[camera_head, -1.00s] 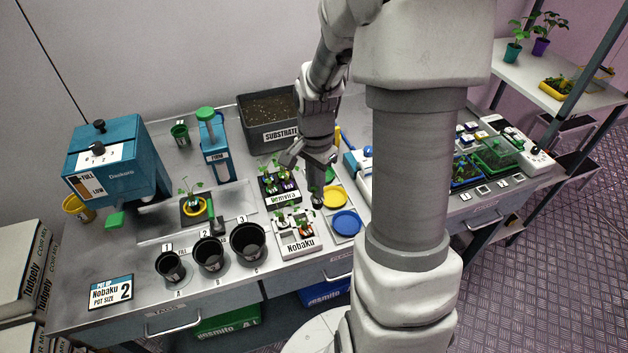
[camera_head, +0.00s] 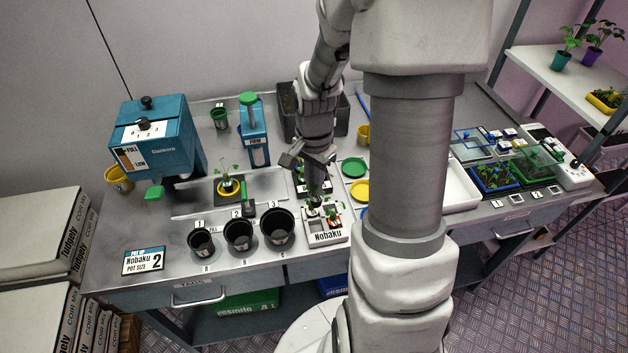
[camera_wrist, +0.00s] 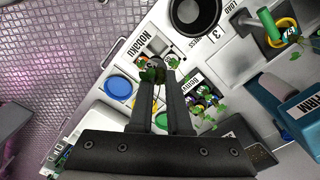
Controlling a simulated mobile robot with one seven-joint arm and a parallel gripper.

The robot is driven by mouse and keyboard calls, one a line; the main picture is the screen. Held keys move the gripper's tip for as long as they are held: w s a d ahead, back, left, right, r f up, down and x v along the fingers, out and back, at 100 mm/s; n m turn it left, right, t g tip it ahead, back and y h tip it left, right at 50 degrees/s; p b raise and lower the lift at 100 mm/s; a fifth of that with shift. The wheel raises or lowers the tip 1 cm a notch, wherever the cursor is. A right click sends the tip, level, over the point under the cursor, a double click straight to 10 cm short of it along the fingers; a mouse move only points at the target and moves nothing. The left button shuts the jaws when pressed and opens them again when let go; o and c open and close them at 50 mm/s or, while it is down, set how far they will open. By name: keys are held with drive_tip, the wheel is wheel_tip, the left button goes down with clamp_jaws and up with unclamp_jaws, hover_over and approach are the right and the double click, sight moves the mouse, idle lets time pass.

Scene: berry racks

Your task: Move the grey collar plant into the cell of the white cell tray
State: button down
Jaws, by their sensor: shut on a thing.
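My gripper (camera_head: 317,198) is shut on a small leafy plant (camera_head: 313,210), whose collar looks grey. The plant hangs about upright at the fingertips, over the rear left part of the white cell tray (camera_head: 327,239) labelled Nobaku. I cannot tell whether its base is inside a cell or just above it. In the wrist view the plant's leaves (camera_wrist: 152,74) show between the fingertips of my gripper (camera_wrist: 160,76) and hide its collar. The white cell tray (camera_wrist: 138,50) lies beyond them. Another plant with a reddish collar (camera_head: 334,221) sits in the tray's right side.
A black tray of plants (camera_wrist: 205,96) stands just behind the white tray. Black pots (camera_head: 278,228) stand to its left. Yellow (camera_head: 361,190) and green (camera_head: 354,167) discs lie behind on the right; a blue disc (camera_wrist: 118,87) shows in the wrist view.

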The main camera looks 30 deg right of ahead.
drive_tip(key=shift+f+b, duration=4.45)
drive_tip(key=shift+f, duration=1.15)
drive_tip(key=c, duration=0.8)
unclamp_jaws()
drive_tip(key=shift+r+p, duration=3.4)
drive_tip(key=shift+r, duration=1.2)
